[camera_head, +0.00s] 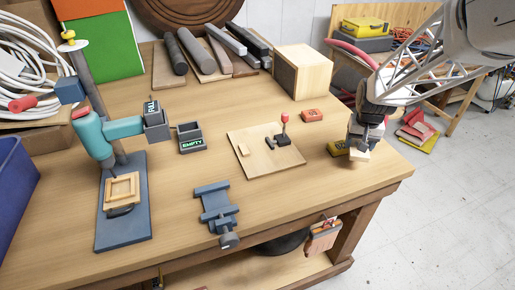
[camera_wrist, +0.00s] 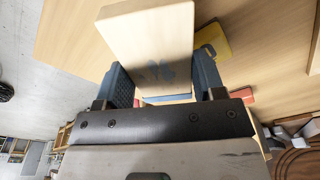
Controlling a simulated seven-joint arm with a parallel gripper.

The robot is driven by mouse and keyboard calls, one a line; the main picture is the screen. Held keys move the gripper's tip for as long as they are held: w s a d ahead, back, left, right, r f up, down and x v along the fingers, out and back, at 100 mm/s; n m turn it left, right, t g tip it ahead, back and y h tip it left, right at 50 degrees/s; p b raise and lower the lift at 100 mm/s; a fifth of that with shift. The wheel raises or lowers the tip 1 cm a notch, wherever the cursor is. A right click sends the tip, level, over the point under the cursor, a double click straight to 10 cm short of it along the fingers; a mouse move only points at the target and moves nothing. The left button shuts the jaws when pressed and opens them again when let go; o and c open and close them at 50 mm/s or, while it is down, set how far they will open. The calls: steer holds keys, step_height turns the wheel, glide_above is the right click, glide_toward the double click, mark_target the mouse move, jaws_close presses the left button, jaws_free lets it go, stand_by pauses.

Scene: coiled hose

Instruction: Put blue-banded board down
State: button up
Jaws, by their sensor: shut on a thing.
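My gripper (camera_head: 362,144) is over the right part of the workbench, close to its right edge. It is shut on a pale wooden board (camera_head: 357,155), which shows as a small block below the fingers. In the wrist view the board (camera_wrist: 150,35) sits between the two blue-grey fingers and sticks out past their tips. A faint blue mark shows on its face, and a bluish strip shows at its near end. The fingers hide its sides. I cannot tell whether the board touches the bench.
A thin wooden board (camera_head: 262,165) with a red-knobbed clamp (camera_head: 285,136) lies further left. A wooden box (camera_head: 303,72) stands behind. The bench front right is clear.

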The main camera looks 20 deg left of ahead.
steer(key=s+a+n, duration=0.1)
steer(key=s+a, duration=0.2)
steer(key=s+a+r+n, duration=0.1)
steer(key=s+a, duration=0.2)
steer(key=a, duration=0.1)
steer(key=s+a+n, duration=0.1)
steer(key=s+a, duration=0.2)
steer(key=a, duration=0.1)
steer(key=shift+a+r, duration=0.2)
steer(key=shift+a, duration=0.05)
steer(key=s+a+r+n, duration=0.1)
steer(key=s+a+n, duration=0.2)
steer(key=s+a, duration=0.6)
steer(key=s, duration=0.3)
steer(key=shift+a+n+y, duration=0.3)
steer(key=shift+a+y, duration=0.05)
steer(key=shift+y, duration=0.05)
steer(key=shift+a, duration=0.1)
glide_above(257, 148)
steer(key=shift+f, duration=0.7)
steer(key=shift+f, duration=1.75)
steer(key=shift+f, duration=0.7)
